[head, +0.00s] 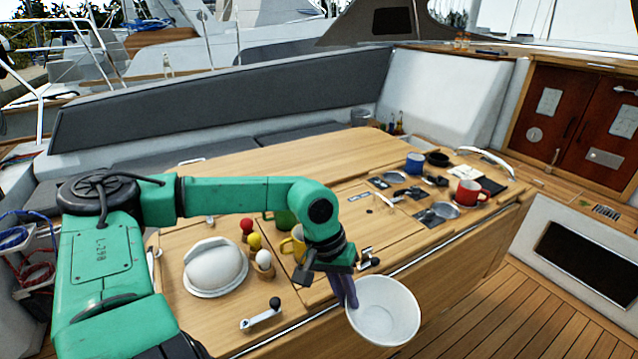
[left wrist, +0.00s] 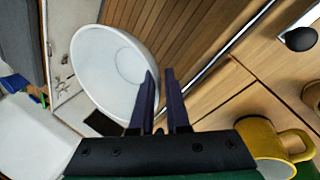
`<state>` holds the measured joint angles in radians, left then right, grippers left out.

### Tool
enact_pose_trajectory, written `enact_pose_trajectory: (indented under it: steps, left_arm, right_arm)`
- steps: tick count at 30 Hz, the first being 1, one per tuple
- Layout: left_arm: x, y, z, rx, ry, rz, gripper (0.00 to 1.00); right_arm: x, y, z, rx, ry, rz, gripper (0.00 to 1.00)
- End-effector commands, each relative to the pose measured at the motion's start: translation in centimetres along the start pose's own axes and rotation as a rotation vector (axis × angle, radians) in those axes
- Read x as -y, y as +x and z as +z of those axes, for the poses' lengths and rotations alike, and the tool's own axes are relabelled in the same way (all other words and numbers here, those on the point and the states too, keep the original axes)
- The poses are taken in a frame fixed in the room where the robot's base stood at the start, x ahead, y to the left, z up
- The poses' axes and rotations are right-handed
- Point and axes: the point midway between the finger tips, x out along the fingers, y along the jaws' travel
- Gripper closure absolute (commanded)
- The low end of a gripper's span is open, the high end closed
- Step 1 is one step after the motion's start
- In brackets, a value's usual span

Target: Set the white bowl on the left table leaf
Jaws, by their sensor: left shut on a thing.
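The white bowl (head: 383,312) hangs in the air just off the table's near edge, above the deck, with its opening facing up and slightly tilted. My left gripper (head: 349,293) is shut on its rim at the bowl's left side. The bowl also shows in the left wrist view (left wrist: 108,72), with its rim at the dark fingers (left wrist: 160,100). The wooden table (head: 270,158) has several panels divided by seams; I cannot tell which one is the left leaf. My right gripper is not in view.
A red mug (head: 468,192) and dishes stand farther right. The table's far panel is largely clear.

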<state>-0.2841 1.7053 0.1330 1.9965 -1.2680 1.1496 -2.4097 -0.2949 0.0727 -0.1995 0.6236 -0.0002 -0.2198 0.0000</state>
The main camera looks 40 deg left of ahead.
Motion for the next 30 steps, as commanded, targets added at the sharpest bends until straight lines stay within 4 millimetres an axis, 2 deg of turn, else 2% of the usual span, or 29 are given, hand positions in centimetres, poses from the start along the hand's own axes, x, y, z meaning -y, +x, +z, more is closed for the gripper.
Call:
enact_pose_trajectory:
  steps: [3, 6, 21, 30]
  left_arm:
    - [0.3, 2.6, 2.6, 0.046, 0.128, 0.003, 1.0]
    - [0.8, 3.9, 3.8, 0.064, 0.197, 0.008, 1.0]
    - [1.9, 5.0, 4.7, 0.079, 0.23, -0.007, 1.0]
    - [1.6, 5.5, 4.8, 0.076, 0.238, 0.003, 1.0]
  right_arm:
    - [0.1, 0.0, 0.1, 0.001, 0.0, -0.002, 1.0]
    - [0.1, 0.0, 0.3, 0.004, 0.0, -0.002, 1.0]
    - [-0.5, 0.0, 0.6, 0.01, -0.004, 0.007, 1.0]
    - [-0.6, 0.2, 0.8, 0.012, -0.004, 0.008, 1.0]
